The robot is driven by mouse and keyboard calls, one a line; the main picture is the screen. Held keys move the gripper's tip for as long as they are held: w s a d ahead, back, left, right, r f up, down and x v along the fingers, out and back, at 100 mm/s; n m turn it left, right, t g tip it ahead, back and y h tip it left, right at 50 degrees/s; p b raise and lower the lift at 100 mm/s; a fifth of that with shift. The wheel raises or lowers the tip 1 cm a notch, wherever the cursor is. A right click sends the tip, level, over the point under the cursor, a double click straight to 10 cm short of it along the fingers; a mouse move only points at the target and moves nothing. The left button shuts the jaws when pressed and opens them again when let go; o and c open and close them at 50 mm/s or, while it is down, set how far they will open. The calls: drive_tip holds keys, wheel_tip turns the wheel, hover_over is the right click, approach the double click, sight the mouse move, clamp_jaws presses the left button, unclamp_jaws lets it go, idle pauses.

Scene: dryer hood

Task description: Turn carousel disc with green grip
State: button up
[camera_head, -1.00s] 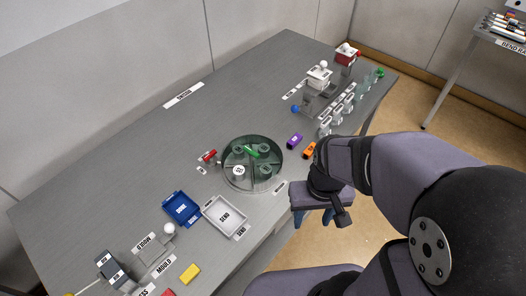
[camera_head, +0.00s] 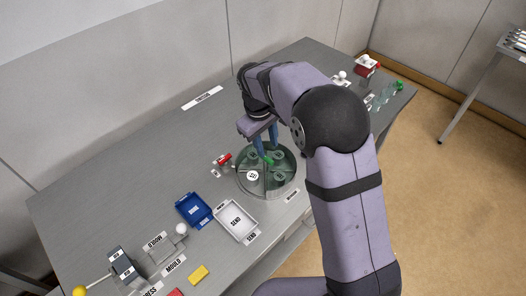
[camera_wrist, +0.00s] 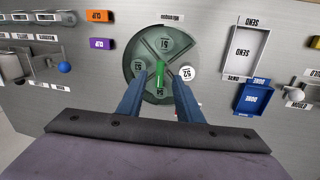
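The round green-grey carousel disc (camera_head: 284,182) lies in the middle of the table and also shows in the wrist view (camera_wrist: 147,57). It has several round labelled pockets. Its bright green grip (camera_head: 268,160) is a short bar near the disc's middle, upright in the wrist view (camera_wrist: 159,75). My gripper (camera_head: 264,152) points down over the disc. In the wrist view my gripper (camera_wrist: 159,80) is open, with one blue finger on each side of the green grip and gaps between. I cannot tell whether the fingertips are down at the grip's height.
A white round labelled piece (camera_head: 253,176) sits at the disc's edge. A red-handled part (camera_head: 224,160) is close to its left. The blue tray (camera_head: 194,210) and white SEND tray (camera_head: 236,221) stand nearby. Orange (camera_wrist: 96,16) and purple (camera_wrist: 101,44) clip blocks show in the wrist view.

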drive_tip(key=shift+w+a, duration=0.85)
drive_tip(key=shift+a, duration=0.25)
drive_tip(key=p, duration=0.3)
hover_over(266, 165)
drive_tip(key=w+a, duration=0.1)
drive_tip(key=shift+n, duration=0.4)
drive_tip(key=shift+f, duration=3.7)
clamp_jaws()
